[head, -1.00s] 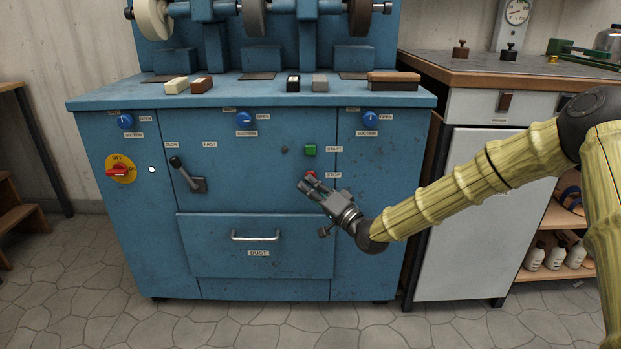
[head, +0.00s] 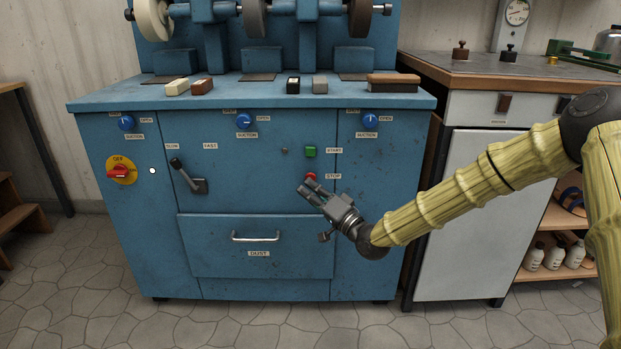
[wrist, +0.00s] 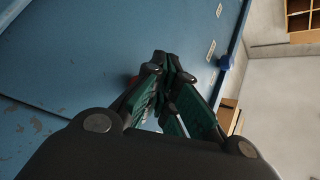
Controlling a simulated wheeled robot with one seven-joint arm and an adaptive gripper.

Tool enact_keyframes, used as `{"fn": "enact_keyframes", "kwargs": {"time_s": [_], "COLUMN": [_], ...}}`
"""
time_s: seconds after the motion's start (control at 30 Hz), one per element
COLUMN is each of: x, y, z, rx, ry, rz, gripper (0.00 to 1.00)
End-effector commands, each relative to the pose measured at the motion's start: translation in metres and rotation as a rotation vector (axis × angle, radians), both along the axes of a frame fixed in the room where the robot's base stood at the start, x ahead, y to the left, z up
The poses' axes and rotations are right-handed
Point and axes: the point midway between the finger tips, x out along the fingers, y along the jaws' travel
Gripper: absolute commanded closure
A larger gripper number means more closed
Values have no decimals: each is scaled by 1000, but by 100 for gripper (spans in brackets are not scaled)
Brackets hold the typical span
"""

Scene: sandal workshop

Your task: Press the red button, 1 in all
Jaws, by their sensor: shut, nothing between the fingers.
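The red button (head: 310,177) is on the front of the blue machine, left of a label reading STOP and below the green button (head: 310,152). My gripper (head: 304,188) is shut and empty, its fingertips just below the red button in the head view. I cannot tell the gap in depth between fingertips and panel. In the wrist view the closed fingertips (wrist: 166,62) point at the blue panel. A small reddish patch shows just left of the fingers there, mostly hidden by them.
The blue machine (head: 100,220) also carries a red rotary switch (head: 119,171), a lever (head: 188,178), blue knobs (head: 245,120) and a dust drawer with a handle (head: 255,238). A bench with a white door (head: 462,220) stands to the right. The floor in front is clear.

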Motion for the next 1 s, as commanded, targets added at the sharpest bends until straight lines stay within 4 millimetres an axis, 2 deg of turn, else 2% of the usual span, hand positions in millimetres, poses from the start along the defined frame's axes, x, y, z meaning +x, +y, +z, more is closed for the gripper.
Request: {"fn": "enact_keyframes", "kwargs": {"time_s": [0.37,1.0], "x": [-4,-49], "y": [0,0], "z": [0,0], "rx": [0,1], "ry": [2,2], "rz": [1,0], "gripper": [100,100]}}
